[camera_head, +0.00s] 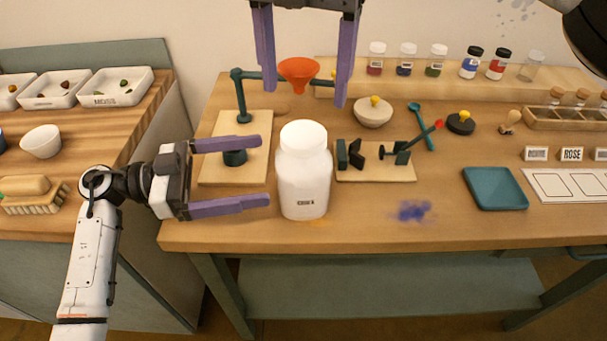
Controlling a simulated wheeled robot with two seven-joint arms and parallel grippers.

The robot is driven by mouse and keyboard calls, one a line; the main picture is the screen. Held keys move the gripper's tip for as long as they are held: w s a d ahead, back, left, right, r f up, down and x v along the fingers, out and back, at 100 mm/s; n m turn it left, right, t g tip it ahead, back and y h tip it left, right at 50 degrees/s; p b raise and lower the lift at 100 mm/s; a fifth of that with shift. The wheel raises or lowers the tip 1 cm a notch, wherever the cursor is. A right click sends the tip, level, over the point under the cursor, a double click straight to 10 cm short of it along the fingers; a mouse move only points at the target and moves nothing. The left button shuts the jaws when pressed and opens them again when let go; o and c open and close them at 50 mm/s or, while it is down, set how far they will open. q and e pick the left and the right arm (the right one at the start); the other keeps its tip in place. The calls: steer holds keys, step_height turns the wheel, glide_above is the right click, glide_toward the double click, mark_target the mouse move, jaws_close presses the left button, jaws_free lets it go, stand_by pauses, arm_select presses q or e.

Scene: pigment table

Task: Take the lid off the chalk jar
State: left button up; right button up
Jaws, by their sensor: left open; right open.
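The white chalk jar (304,185) stands upright near the front edge of the table, with a dark printed label low on its front. Its white top (303,135) looks like a lid in place, though the seam is hard to see. My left gripper (264,170) comes in from the left, open, with its purple fingers pointing at the jar and their tips just short of its left side. My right gripper (303,98) hangs above and behind the jar top in the picture, open and empty, with its fingers pointing down.
An orange funnel (299,72) on a green stand (241,112) is behind the jar. A small board with a clamp (376,170) is right of it. A blue powder patch (412,211) and a teal tray (495,188) lie farther right. Bare table shows around the patch.

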mark_target(304, 162)
arm_select(q)
steer(key=d, duration=0.3)
steer(key=w+d, duration=0.1)
steer(key=d, duration=0.6)
steer(key=shift+w, duration=0.35)
steer(key=shift+a, duration=0.1)
steer(key=c, duration=2.1)
steer(key=shift+c, duration=0.3)
arm_select(e)
steer(key=m, duration=0.3)
steer(key=shift+s, duration=0.1)
steer(key=m, duration=0.4)
steer(key=shift+a, duration=0.1)
steer(key=m, duration=0.6)
steer(key=shift+f, duration=4)
